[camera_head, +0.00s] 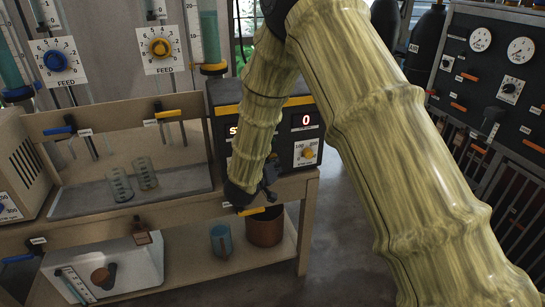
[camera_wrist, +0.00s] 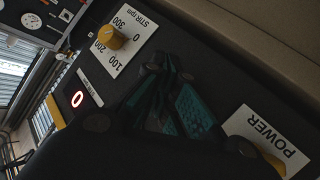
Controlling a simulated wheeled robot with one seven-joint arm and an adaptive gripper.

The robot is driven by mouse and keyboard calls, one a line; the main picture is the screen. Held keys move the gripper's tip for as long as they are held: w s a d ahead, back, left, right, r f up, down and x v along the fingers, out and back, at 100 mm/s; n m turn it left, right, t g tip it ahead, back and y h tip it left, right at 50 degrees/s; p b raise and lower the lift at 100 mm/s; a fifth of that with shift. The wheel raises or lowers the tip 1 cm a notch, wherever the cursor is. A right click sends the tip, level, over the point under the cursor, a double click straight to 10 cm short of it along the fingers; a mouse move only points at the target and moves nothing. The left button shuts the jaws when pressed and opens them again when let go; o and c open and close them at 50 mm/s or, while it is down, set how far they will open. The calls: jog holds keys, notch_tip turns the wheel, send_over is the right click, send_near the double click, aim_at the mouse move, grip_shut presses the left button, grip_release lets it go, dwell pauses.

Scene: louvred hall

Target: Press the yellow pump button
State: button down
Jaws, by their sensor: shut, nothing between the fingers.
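I cannot pick out a button marked as the pump in either view. A dark control panel (camera_head: 309,130) stands on the bench with a red 0 display (camera_head: 307,120) and a yellow knob (camera_head: 308,153). In the wrist view this yellow knob (camera_wrist: 110,37) sits on a white "STIR rpm" dial. A yellow part (camera_wrist: 268,158) shows beside a "POWER" label (camera_wrist: 268,137). My gripper (camera_head: 269,178) is low in front of the panel, and my forearm hides much of the panel. In the wrist view my gripper (camera_wrist: 165,68) is shut and empty, between the dial and the POWER label.
A blue and a yellow FEED knob (camera_head: 159,47) are at upper left. Two glass beakers (camera_head: 146,174) stand in the bench tray. A blue cup (camera_head: 221,240) and a brown pot (camera_head: 265,228) are on the lower shelf. A black gauge cabinet (camera_head: 490,80) stands right, with open floor between.

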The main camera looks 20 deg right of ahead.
jog(key=shift+w+r, duration=0.1)
jog(key=shift+w, duration=0.25)
jog(key=shift+p, duration=0.4)
jog(key=shift+s+p, duration=0.3)
jog(key=shift+s, duration=0.05)
jog(key=s+p, duration=0.2)
jog(key=s, duration=0.4)
dwell(0.5)
